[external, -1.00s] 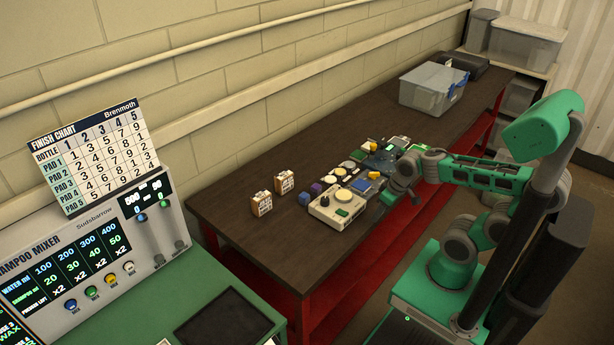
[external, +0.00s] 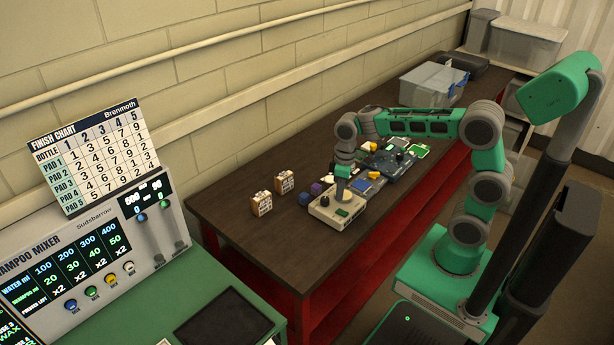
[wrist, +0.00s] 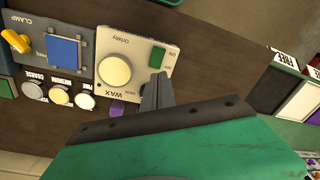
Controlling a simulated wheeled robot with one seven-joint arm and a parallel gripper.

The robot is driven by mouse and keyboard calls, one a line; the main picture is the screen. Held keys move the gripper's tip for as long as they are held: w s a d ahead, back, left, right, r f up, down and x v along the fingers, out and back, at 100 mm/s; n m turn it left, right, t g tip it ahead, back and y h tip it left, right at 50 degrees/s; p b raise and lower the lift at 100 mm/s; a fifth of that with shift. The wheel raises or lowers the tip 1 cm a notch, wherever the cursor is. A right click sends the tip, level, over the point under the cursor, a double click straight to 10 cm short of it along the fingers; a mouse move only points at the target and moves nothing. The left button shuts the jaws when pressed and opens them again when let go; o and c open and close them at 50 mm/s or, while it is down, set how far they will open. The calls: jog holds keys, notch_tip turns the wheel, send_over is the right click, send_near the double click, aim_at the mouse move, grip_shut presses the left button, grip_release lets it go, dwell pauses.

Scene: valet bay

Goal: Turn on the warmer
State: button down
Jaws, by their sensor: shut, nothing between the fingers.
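The warmer (external: 325,217) is a cream box on the dark bench, marked WAX. In the wrist view the warmer (wrist: 137,45) shows a round cream dial (wrist: 114,71) and a green rocker switch (wrist: 157,57) with an ON mark beside it.
A clamp with a blue pad (wrist: 63,51) stands beside the warmer, with several round pads marked coarse, medium and fine (wrist: 59,94). A purple block (wrist: 117,108) is close by. Two small boxes (external: 261,203) stand to the left. The bench front is clear.

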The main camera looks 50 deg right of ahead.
aim_at(346, 214)
notch_tip(346, 214, up, 9)
jog(key=n+g, duration=0.1)
jog(key=n, duration=1.1)
jog(key=shift+s+d+f+h, duration=0.2)
jog(key=shift+s+h, duration=0.2)
jog(key=f, duration=0.4)
jog(key=s+f, duration=0.1)
jog(key=f, duration=0.9)
jog(key=shift+s, duration=0.3)
